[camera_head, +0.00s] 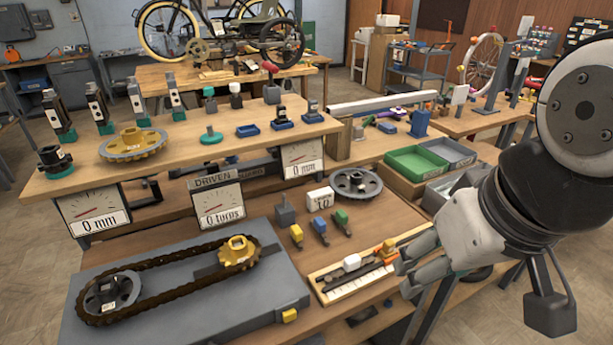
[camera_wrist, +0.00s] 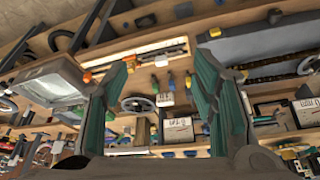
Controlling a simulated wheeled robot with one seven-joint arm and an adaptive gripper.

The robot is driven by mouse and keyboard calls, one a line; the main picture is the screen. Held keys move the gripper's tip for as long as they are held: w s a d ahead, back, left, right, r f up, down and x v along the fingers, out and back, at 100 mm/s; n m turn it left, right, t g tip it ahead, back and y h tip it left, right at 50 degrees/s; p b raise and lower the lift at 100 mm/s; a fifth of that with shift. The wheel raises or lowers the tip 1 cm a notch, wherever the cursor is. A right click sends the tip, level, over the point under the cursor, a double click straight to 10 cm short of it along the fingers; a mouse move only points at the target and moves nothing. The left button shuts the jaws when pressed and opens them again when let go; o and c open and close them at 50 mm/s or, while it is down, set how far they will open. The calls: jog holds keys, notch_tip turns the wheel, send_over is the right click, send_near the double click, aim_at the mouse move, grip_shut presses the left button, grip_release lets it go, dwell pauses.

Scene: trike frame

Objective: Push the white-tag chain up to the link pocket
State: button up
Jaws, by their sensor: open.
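A white block (camera_head: 352,262), which looks like the white tag, sits on a short dark chain strip in a long wooden tray (camera_head: 334,298) with a pale marked scale. At the tray's right end are a yellow block (camera_head: 388,245) and an orange piece. I cannot tell which part is the link pocket. My gripper (camera_head: 405,268) is open and empty, its fingers close to the tray's right end in the head view. In the wrist view my gripper (camera_wrist: 160,62) shows two green-lined fingers spread wide with nothing between them. The tray (camera_wrist: 120,58) lies beyond the fingertips there.
A grey board (camera_head: 200,305) with a looped chain around two sprockets lies left of the tray. Yellow, blue and green tagged tools (camera_head: 320,227) and a grey wheel (camera_head: 355,184) lie behind it. Green and grey bins (camera_head: 415,162) stand at the right. Dial gauges hang below the upper shelf.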

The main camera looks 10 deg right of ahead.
jog(key=shift+w, duration=0.25)
jog(key=c, duration=0.8)
jog(key=w+n, duration=0.3)
jog(key=w+f+n+g, duration=0.1)
jog(key=w, duration=0.1)
jog(key=shift+a+h, duration=0.2)
jog(key=shift+h, duration=0.2)
grip_shut()
jog(key=n+g, duration=0.3)
jog(key=n, duration=1.5)
send_over(334, 274)
jog(key=s+a, duration=0.1)
jog(key=a, duration=0.3)
notch_tip(334, 274, down, 18)
jog(key=shift+y, duration=0.4)
jog(key=f+b, duration=0.1)
jog(key=f, duration=0.8)
jog(key=shift+s+f, duration=0.15)
jog(key=shift+s, duration=0.05)
jog(key=d, duration=0.2)
jog(key=shift+w+d, duration=0.3)
jog(key=shift+w, duration=0.1)
jog(key=shift+w+d+p, duration=0.25)
jog(key=shift+d+p, duration=0.1)
jog(key=shift+d, duration=0.35)
